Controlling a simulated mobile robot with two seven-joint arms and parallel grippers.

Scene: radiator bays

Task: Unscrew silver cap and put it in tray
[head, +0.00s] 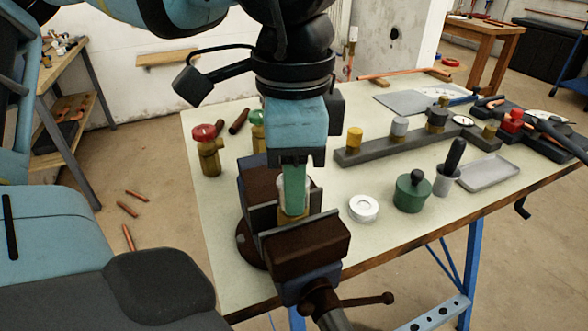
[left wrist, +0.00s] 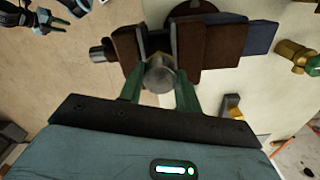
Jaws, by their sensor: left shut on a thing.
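My left gripper (head: 293,205) points down over a bench vise (head: 310,246). In the left wrist view its green fingers (left wrist: 160,88) are shut on a round silver cap (left wrist: 159,74). The cap sits between the dark brown vise jaws, on top of a brass fitting (head: 291,217) that shows below the fingers. In the head view the finger hides most of the cap. A shallow grey tray (head: 489,173) lies empty at the table's right front. What seems to be my right gripper (left wrist: 45,22) shows small at the wrist view's upper left; its opening is unclear.
Between vise and tray stand a white ring-shaped piece (head: 363,208), a green pot (head: 412,191) and a black-handled tool in a grey cup (head: 449,175). Behind is a dark rack (head: 418,144) with fittings. A red-topped brass valve (head: 207,150) stands left of the vise.

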